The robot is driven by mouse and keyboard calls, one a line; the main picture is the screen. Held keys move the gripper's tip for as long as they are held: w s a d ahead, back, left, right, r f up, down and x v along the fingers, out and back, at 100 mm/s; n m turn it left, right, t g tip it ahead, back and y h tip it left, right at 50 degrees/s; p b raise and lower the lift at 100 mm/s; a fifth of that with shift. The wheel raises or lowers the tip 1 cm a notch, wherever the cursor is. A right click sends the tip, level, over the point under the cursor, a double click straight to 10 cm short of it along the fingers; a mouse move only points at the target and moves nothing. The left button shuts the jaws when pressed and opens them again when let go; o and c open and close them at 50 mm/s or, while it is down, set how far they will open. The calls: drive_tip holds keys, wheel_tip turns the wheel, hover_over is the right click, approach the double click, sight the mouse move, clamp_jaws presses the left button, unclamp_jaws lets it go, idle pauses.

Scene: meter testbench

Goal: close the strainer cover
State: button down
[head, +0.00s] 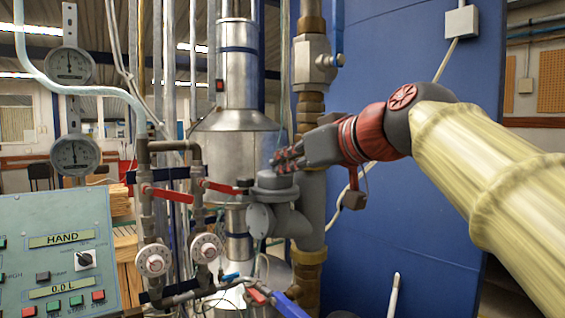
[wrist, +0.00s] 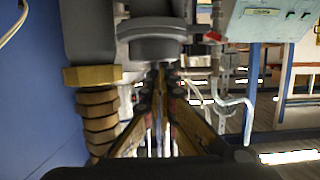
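The strainer cover (head: 275,181) is a round grey cap, seen at the top of the grey strainer body (head: 288,222) in the head view. I cannot tell whether it is fully seated. In the wrist view the round grey cover (wrist: 155,48) shows just beyond my fingertips. My gripper (head: 284,162) is just above the cover in the head view, reaching in from the right. In the wrist view my gripper's fingers (wrist: 161,76) converge with their tips together, and nothing shows between them. Whether the tips touch the cover is unclear.
Red-handled valves (head: 168,194) and round dials (head: 153,261) stand left of the strainer. A vertical pipe with brass fittings (head: 310,102) rises close behind it. A control panel (head: 60,250) is at lower left. A blue wall panel (head: 400,220) stands at right.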

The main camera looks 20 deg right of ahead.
drive_tip(key=r+p, duration=0.3)
drive_tip(key=shift+w+r, duration=0.25)
drive_tip(key=shift+r, duration=0.05)
drive_tip(key=s+d+f, duration=0.3)
drive_tip(key=s, duration=0.6)
drive_tip(key=shift+s, duration=0.25)
drive_tip(key=s+d+f+m+g+h, duration=0.2)
drive_tip(key=f+m, duration=0.1)
drive_tip(key=f, duration=0.9)
drive_tip(key=s+d+f+m+g+h, duration=0.1)
drive_tip(key=d+f+m+g+h, duration=0.15)
drive_tip(key=f, duration=0.95)
drive_tip(key=s+a+f+n+g, duration=0.1)
drive_tip(key=s+a+f+g, duration=0.1)
drive_tip(key=s+f, duration=0.4)
drive_tip(key=s+a+f+n+g, duration=0.1)
drive_tip(key=s+f, duration=0.5)
drive_tip(key=f, duration=0.8)
drive_tip(key=shift+s+a+f+g, duration=0.25)
drive_tip(key=shift+a+g, duration=0.2)
drive_tip(key=shift+a, duration=0.55)
